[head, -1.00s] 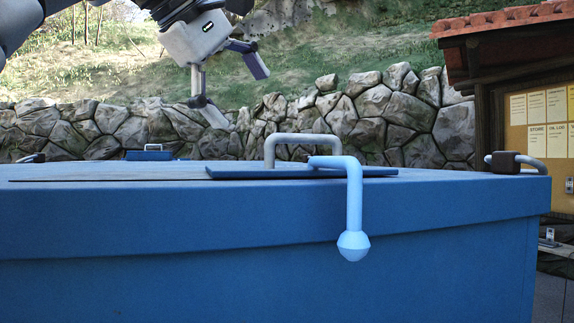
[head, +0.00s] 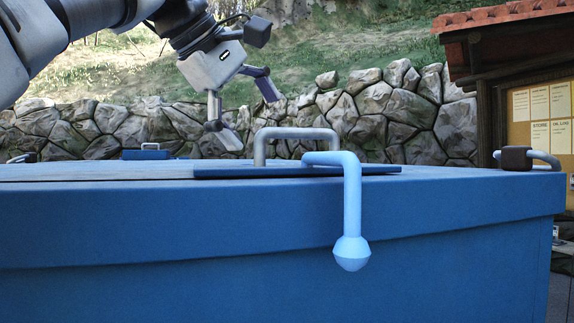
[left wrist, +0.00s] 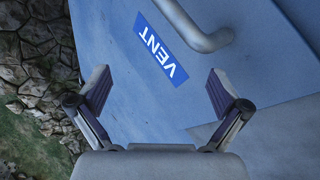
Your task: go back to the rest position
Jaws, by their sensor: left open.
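My left gripper (head: 250,115) is open and empty above the blue box (head: 300,225) in the head view. It hangs up and to the left of the grey handle (head: 295,132) and apart from it. In the left wrist view the open fingers (left wrist: 160,92) frame the blue surface, with a "VENT" label (left wrist: 160,52) and a grey handle (left wrist: 195,32) beyond them. A light blue crank-shaped bar with a round knob (head: 351,253) hangs over the front edge of the box. My right gripper is not in view.
A dark blue plate (head: 230,173) lies under the grey handle. Another handle with a dark block (head: 516,158) sits at the right corner. A stone wall (head: 380,115) stands behind, and a roofed notice board (head: 540,115) stands at the right.

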